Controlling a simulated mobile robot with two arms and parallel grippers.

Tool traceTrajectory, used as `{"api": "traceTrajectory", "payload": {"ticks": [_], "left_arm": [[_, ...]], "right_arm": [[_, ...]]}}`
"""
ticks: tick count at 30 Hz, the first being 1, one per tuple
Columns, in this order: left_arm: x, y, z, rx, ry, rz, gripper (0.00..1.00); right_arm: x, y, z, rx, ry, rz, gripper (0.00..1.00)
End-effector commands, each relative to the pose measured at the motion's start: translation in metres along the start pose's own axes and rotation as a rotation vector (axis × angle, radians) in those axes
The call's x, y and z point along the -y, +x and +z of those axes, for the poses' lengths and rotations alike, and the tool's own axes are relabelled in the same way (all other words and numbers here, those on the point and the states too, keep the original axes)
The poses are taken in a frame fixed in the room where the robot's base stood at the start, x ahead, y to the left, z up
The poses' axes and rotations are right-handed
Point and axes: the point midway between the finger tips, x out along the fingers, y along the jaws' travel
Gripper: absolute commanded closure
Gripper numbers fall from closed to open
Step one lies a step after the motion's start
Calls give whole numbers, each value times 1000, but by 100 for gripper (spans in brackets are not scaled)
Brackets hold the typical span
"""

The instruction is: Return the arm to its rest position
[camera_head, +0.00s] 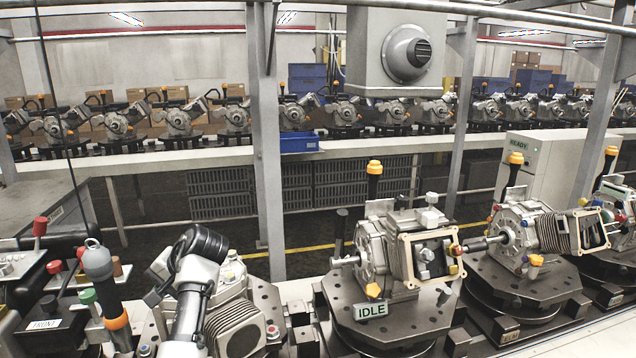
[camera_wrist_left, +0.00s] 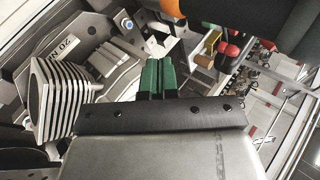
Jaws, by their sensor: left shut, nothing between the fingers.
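My left gripper (camera_wrist_left: 157,76) shows in the left wrist view with its two green fingers together and nothing between them. It is beside a finned engine (camera_wrist_left: 62,98), which lies to its left in that view. In the head view, a white and black arm of mine (camera_head: 190,285) stands in front of the finned engine (camera_head: 236,325) at the lower left and partly hides it. I cannot make out the left fingers in the head view. My right gripper is in neither view.
A grey tool with an orange ring (camera_head: 104,290) stands left of the arm, near red-knobbed controls (camera_head: 40,228). An engine on a turntable fixture with an IDLE sign (camera_head: 371,310) is at centre; another engine (camera_head: 530,238) is to its right. A post (camera_head: 266,150) rises behind.

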Motion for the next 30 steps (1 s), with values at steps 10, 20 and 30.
{"api": "traceTrajectory", "payload": {"ticks": [10, 20, 30], "left_arm": [[-48, 46, 36, -42, -24, 65, 100], [-133, 98, 131, -146, -47, 215, 100], [-208, 86, 270, -267, -39, 484, 100]], "right_arm": [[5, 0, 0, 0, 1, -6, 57], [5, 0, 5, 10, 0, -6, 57], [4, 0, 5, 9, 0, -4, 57]]}}
